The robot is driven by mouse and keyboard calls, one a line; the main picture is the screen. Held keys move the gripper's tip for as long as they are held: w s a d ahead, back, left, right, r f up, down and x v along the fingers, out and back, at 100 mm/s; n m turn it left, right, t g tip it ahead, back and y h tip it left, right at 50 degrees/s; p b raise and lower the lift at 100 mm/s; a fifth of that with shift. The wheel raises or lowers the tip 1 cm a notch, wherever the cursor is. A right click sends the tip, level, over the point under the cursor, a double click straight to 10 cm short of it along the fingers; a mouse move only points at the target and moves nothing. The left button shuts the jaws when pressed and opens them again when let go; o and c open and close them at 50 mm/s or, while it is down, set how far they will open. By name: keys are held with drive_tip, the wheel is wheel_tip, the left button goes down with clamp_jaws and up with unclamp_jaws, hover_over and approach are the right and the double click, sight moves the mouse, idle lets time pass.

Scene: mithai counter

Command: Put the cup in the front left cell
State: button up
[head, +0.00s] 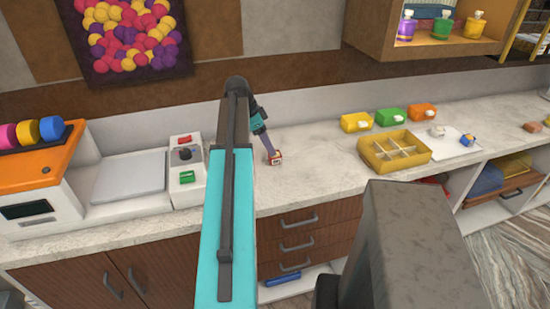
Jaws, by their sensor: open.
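A yellow divided box (371,160) with several open cells sits on the counter right of centre. My gripper (273,160) is small and far off, low over the counter left of the box; the jaws are open. A small red and white shape shows at its tip; I cannot tell whether it is a separate thing. No cup is clear to me. A small whitish thing (437,130) and a small blue and orange thing (468,140) lie at a white sheet (455,150) right of the box; either could be a cup.
Yellow (356,122), green (389,117) and orange (421,112) containers stand behind the box. A weighing scale (128,178) and an orange-topped machine (35,165) fill the left counter. A wooden shelf with bottles (440,28) hangs above right. Counter between gripper and box is clear.

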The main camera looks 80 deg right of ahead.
drive_tip(key=shift+p+x, duration=0.9)
drive_tip(key=shift+x, duration=1.4)
drive_tip(key=c, duration=1.2)
drive_tip(key=shift+c, duration=0.2)
drive_tip(key=shift+r+b, duration=0.85)
drive_tip(key=shift+r, duration=0.7)
drive_tip(key=s+a+r+b, duration=0.1)
drive_tip(key=s+a+b, duration=0.3)
drive_tip(key=a, duration=1)
drive_tip(key=s, duration=0.2)
drive_tip(key=shift+s+a+r, duration=0.3)
drive_tip(key=shift+s+r, duration=0.05)
drive_tip(key=shift+r, duration=0.05)
